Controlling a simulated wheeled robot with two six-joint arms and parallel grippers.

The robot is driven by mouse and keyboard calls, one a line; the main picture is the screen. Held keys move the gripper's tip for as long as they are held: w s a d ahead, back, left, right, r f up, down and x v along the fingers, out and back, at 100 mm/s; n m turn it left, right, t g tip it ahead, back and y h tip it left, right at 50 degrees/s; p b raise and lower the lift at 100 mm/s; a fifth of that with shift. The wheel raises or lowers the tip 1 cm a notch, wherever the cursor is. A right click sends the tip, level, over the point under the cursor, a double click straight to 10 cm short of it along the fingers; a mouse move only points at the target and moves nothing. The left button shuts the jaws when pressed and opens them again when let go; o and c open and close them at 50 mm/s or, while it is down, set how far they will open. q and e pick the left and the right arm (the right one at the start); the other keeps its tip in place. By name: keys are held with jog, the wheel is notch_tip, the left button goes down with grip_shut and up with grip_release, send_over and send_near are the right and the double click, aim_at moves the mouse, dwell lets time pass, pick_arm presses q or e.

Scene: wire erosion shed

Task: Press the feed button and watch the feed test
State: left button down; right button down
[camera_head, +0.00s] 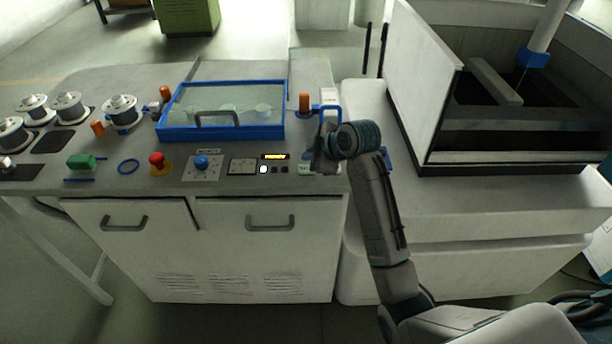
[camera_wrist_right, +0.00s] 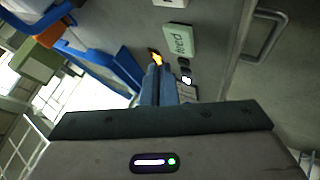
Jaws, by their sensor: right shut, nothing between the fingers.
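The feed button shows as a pale green block lettered "feed" (camera_wrist_right: 180,42) in the right wrist view. In the head view only part of this pale green block (camera_head: 304,169) shows, beside my right gripper. My right gripper (camera_head: 320,163) is over the panel's front right part, with its fingers pointing down. In the wrist view its blue fingers (camera_wrist_right: 160,73) are shut and empty, beside the block, and do not cover it. I cannot tell whether the fingertips touch the panel. A small display (camera_head: 274,156) glows orange, with a lit white lamp (camera_head: 263,170) below it. My left gripper is out of view.
A blue-framed clear cover (camera_head: 222,133) with a handle stands behind the controls. A blue knob (camera_head: 201,162) and a red mushroom button (camera_head: 158,162) lie to the left. An orange-topped post (camera_head: 304,103) stands behind the gripper. A white machine with a tank (camera_head: 424,85) stands right.

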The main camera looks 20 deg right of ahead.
jog(key=shift+f, duration=0.6)
dwell(1.6)
jog(key=shift+f, duration=0.4)
jog(key=shift+f, duration=0.4)
dwell(0.7)
jog(key=shift+r, duration=0.1)
jog(key=shift+r+p, duration=0.7)
jog(key=shift+p, duration=0.35)
jog(key=shift+r, duration=0.1)
